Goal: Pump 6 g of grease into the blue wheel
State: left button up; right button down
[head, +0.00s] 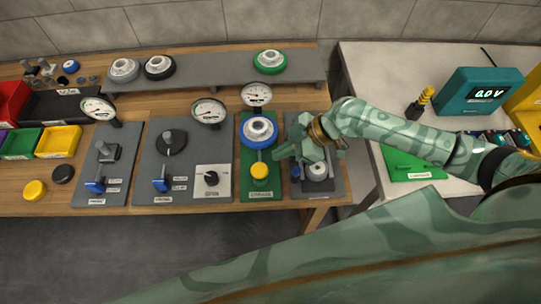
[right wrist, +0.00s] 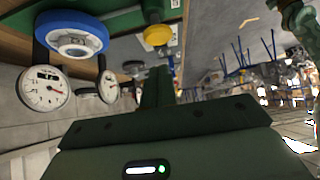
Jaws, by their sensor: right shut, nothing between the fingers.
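The blue wheel (head: 258,127), with a pale hub, sits on a narrow green plate (head: 247,191) on the wooden bench. A yellow round button (head: 260,171) is on the same plate, in front of the wheel. A white dial gauge (head: 256,94) stands behind the wheel; its reading is too small to tell. My right gripper (head: 281,152) is shut and empty, just right of the wheel and button. The right wrist view also shows the blue wheel (right wrist: 66,24), the yellow button (right wrist: 157,35) and a dial gauge (right wrist: 43,88). My left gripper is not in view.
Grey station plates with levers (head: 100,160) and gauges stand to the left. A grey rack (head: 215,75) behind holds several wheels, one green (head: 270,62). A grey plate (head: 334,183) lies under my right gripper. A white table (head: 385,70) at right bears a teal display (head: 483,92).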

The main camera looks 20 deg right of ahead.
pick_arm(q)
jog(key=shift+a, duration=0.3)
pick_arm(e)
jog(key=v, duration=0.4)
jog(key=shift+r, duration=0.1)
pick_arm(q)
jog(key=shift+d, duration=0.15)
